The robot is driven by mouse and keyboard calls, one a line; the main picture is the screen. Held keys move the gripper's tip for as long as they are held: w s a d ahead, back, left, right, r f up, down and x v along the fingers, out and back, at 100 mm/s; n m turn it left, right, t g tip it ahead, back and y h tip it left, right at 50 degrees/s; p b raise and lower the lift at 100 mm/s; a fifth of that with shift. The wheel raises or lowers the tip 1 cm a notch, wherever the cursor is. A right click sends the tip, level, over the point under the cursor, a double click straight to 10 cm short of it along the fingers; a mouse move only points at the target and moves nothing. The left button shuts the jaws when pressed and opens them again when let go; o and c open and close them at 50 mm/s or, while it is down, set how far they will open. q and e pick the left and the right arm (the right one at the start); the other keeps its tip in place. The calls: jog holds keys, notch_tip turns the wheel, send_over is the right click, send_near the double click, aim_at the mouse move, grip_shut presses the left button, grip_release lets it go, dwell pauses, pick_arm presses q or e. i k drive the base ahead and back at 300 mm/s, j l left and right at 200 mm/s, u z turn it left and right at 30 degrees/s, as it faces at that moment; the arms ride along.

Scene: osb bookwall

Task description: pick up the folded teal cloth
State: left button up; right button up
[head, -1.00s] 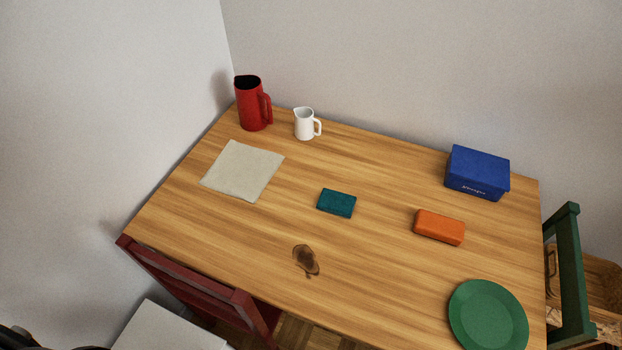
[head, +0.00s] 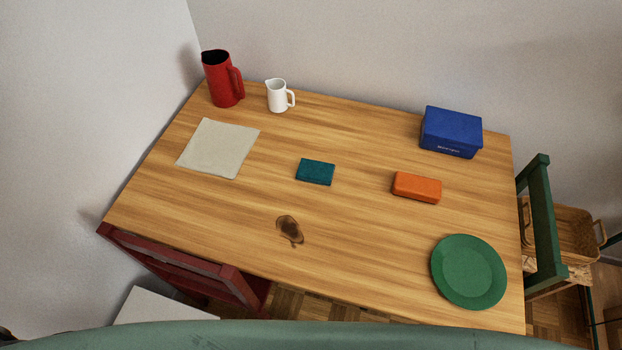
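The folded teal cloth (head: 315,172) is a small dark teal block lying flat near the middle of the wooden table (head: 350,229). Nothing touches it or covers it. Neither of my grippers shows in the head view.
A beige cloth (head: 218,148), a red pitcher (head: 222,80) and a white jug (head: 277,96) are at the left. An orange block (head: 416,187), a blue box (head: 451,132) and a green plate (head: 468,271) are at the right. A red chair (head: 185,265) and a green chair (head: 543,225) flank the table. A dark stain (head: 289,230) marks the wood.

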aim_at(312, 171)
jog(key=k+j+z, duration=0.1)
jog(key=k+z, duration=0.15)
jog(key=z, duration=0.25)
jog(key=k+z, duration=0.2)
jog(key=z, duration=0.25)
